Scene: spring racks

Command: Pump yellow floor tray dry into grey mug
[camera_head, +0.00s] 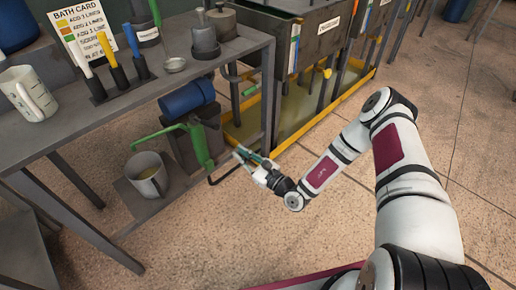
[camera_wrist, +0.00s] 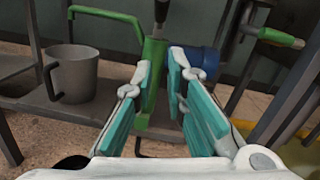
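The grey mug (camera_head: 148,182) stands upright on the low shelf with yellowish liquid visible inside; it also shows at left in the wrist view (camera_wrist: 77,82). The pump's green body (camera_wrist: 152,72) shows beyond my fingers in the wrist view. The yellow floor tray (camera_head: 297,136) lies under the dark tanks, its floor partly hidden and looking yellowish. My gripper (camera_head: 252,158) is near the pump's right side. Its teal-padded fingers (camera_wrist: 165,72) are apart, with nothing clearly held between them.
A blue cylinder (camera_head: 187,98) lies behind the pump. The bench top (camera_head: 92,122) above holds a white measuring jug (camera_head: 28,93), coloured-handled tools and a bath card (camera_head: 82,38). Bench legs and tank legs stand close by. Tiled floor (camera_head: 300,215) is open in front.

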